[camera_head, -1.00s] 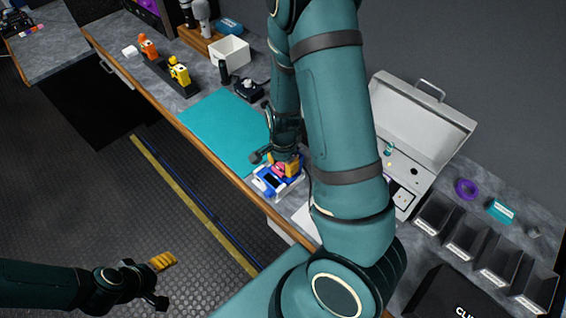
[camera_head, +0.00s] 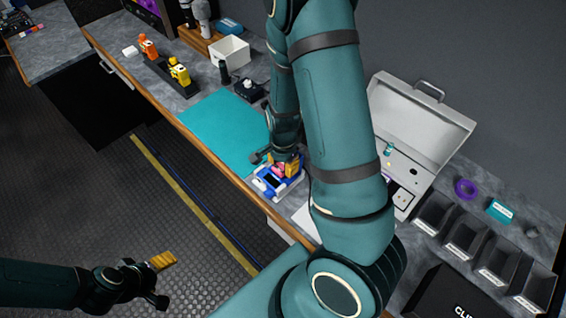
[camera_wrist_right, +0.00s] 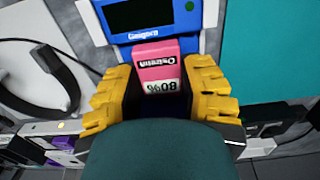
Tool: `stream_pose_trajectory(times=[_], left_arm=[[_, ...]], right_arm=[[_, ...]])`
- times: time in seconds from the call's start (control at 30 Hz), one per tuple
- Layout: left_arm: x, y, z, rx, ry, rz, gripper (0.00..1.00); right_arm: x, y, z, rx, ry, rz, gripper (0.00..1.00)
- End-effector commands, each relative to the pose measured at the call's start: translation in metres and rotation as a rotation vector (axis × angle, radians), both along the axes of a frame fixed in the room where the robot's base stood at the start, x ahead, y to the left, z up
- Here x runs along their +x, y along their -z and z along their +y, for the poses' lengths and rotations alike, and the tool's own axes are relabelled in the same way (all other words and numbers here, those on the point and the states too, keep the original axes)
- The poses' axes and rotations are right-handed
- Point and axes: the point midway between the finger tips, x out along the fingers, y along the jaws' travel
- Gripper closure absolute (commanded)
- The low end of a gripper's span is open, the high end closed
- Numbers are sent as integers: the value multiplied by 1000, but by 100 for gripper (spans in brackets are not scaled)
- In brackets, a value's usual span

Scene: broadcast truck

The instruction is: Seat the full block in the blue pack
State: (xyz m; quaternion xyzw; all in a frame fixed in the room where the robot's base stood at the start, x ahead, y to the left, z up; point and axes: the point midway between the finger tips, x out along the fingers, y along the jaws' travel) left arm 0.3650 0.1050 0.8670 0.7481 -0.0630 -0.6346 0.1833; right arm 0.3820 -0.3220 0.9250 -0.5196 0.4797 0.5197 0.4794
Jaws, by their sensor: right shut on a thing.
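The blue pack (camera_head: 267,188) lies at the front edge of the counter. It has a dark screen and white edges, and shows at the top of the right wrist view (camera_wrist_right: 154,46). A pink block (camera_wrist_right: 158,72) marked "80%" is between the yellow fingers of my right gripper (camera_head: 284,167), which is shut on it. The block's far end is at the pack's near edge; I cannot tell how deep it sits. My left gripper (camera_head: 160,280) hangs over the floor at lower left, away from the counter; its finger gap is unclear.
A teal mat (camera_head: 215,128) lies left of the pack. An open white case (camera_head: 425,120) and several dark bins (camera_head: 465,238) are to the right. A black rack (camera_head: 165,75) holds an orange and a yellow block. A white box (camera_head: 230,52) stands behind.

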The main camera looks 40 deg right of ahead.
Motion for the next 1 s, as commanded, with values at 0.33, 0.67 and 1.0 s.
stream_pose_trajectory(times=[0.33, 0.67, 1.0], left_arm=[[0, 2, 0, 0, 0, 0, 29], [0, 8, 0, 0, 0, 0, 29], [0, 12, 0, 0, 0, 0, 29]], right_arm=[[0, 3, 0, 0, 0, 0, 84], [0, 11, 0, 0, -1, 0, 84], [0, 15, 0, 0, -1, -1, 32]])
